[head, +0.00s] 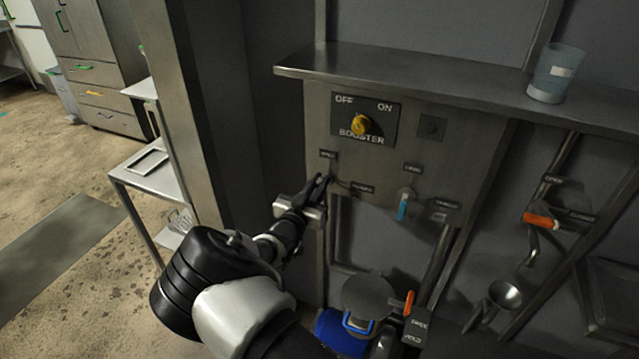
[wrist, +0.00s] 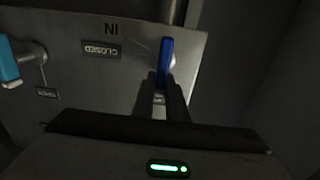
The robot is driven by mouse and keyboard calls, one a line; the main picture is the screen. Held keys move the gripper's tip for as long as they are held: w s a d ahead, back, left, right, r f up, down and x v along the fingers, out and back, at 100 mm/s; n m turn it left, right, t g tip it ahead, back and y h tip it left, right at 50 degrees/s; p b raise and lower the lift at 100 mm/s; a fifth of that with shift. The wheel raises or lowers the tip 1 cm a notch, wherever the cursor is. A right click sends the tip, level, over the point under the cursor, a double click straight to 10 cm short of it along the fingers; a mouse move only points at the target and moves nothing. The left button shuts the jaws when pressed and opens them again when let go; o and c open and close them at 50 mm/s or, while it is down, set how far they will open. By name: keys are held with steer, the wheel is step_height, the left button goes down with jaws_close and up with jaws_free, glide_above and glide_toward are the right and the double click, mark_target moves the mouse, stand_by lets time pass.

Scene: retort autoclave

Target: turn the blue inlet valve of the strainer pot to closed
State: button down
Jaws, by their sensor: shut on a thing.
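The blue valve handle (wrist: 166,58) stands near upright in the wrist view. My gripper (wrist: 161,88) is shut on it, with the fingers at its lower part. The inverted CLOSED label (wrist: 100,50) is to the left of the handle, and another label is partly hidden behind the fingers. In the head view my gripper (head: 322,185) is at the left side of the grey panel (head: 465,165), between an upper label and the lower right label (head: 362,188). It hides the handle there.
A light blue handle (head: 403,208) hangs on the panel to the right; it also shows in the wrist view (wrist: 8,62). A yellow booster knob (head: 361,124) is above. A shelf (head: 430,80) with a clear beaker (head: 555,72) overhangs. A post (head: 195,110) stands left.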

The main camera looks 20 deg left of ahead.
steer(key=shift+f, duration=0.1)
steer(key=shift+d+f+m+b, duration=0.15)
steer(key=shift+m+b, duration=0.45)
steer(key=shift+b, duration=0.4)
steer(key=m+b, duration=0.1)
steer(key=b, duration=0.1)
steer(key=m+b, duration=0.2)
steer(key=b, duration=0.1)
steer(key=d+m+b, duration=0.1)
steer(key=m+b, duration=0.1)
steer(key=shift+d+f+b, duration=0.1)
steer(key=shift+f+b, duration=0.2)
steer(key=shift+b, duration=0.1)
steer(key=m+b, duration=0.2)
steer(key=b, duration=0.1)
steer(key=m+b, duration=0.2)
steer(key=b, duration=0.2)
steer(key=d+f+m+b, duration=0.1)
steer(key=m+b, duration=0.1)
steer(key=b, duration=0.2)
steer(key=m+b, duration=0.3)
steer(key=shift+s+d+f+m, duration=0.1)
steer(key=shift+f+m, duration=0.05)
steer(key=shift+m, duration=0.15)
steer(key=shift+f+m+b, duration=0.15)
steer(key=shift+m+b, duration=0.15)
steer(key=shift+m, duration=0.8)
steer(key=c, duration=1.8)
jaws_free()
